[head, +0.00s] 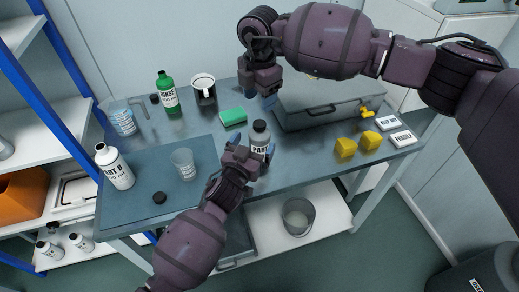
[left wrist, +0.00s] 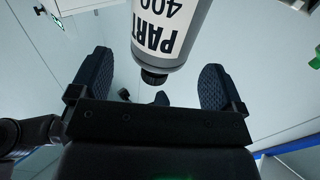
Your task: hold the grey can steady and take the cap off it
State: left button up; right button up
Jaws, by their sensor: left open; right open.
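The grey can (head: 261,138), with a white "PART" label, stands upright near the table's front edge. Its dark cap (head: 260,125) is on top. In the left wrist view the can (left wrist: 172,35) appears upside down with its cap (left wrist: 154,79) toward the gripper's palm. My left gripper (head: 249,149) is open, its fingers (left wrist: 156,90) on either side of the can with gaps showing. It partly hides the can's lower part in the head view. My right gripper (head: 257,101) is open and empty, above and behind the can.
A green sponge (head: 233,116) and a grey case (head: 325,105) stand close behind the can. Yellow blocks (head: 345,147) lie to the right. A clear beaker (head: 183,163), a white bottle (head: 114,166) and a loose black cap (head: 159,198) are on the left.

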aim_at(259, 134)
pick_arm(q)
jog(key=shift+x, duration=2.15)
jog(key=shift+c, duration=0.3)
